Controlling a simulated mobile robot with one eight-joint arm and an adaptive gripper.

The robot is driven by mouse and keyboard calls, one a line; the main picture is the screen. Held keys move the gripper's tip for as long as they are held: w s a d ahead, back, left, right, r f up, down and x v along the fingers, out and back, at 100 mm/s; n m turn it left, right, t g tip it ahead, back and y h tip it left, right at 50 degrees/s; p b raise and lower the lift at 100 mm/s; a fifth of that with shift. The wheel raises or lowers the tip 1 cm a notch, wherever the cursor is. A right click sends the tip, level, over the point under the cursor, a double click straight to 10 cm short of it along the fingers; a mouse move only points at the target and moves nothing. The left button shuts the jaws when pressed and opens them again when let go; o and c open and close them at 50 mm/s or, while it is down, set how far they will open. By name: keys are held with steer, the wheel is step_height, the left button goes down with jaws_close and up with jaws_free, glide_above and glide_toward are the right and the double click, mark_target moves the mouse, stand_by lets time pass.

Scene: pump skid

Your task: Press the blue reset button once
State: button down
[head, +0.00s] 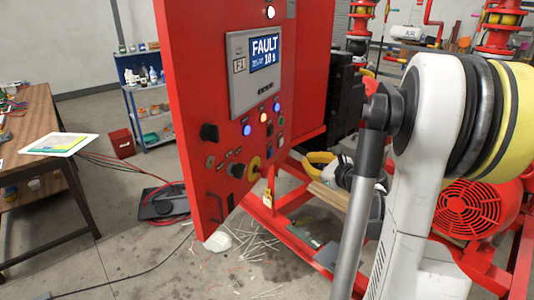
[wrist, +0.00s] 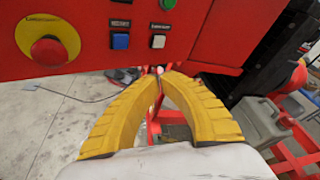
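A red control panel (head: 190,70) stands in the middle of the head view. In the wrist view, a square blue button (wrist: 121,41) sits on the panel's lower part under a dark label too blurred to read surely. My gripper (wrist: 160,74) is below the blue button and slightly right of it, apart from the panel face. Its yellow fingers curve together and their tips look closed, with nothing seen held. In the head view my gripper (head: 308,165) is right of the panel's lower edge.
A square white button (wrist: 158,41) is right of the blue one; a red emergency stop (wrist: 48,50) on yellow is left. A green button (wrist: 168,3) is above. The display (head: 265,53) reads FAULT. Red frame bars (head: 300,245) run below the gripper.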

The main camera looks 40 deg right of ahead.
mark_target(271, 153)
steer(key=w+a, duration=0.4)
steer(key=w, duration=0.4)
steer(key=shift+w, duration=0.1)
stand_by(1.6)
steer(key=shift+w+a, duration=0.2)
steer(key=shift+w, duration=0.05)
steer(key=shift+w+a, duration=0.15)
steer(key=shift+w, duration=0.25)
stand_by(0.7)
stand_by(0.3)
steer(key=shift+s+d, duration=0.35)
steer(key=shift+s, duration=0.45)
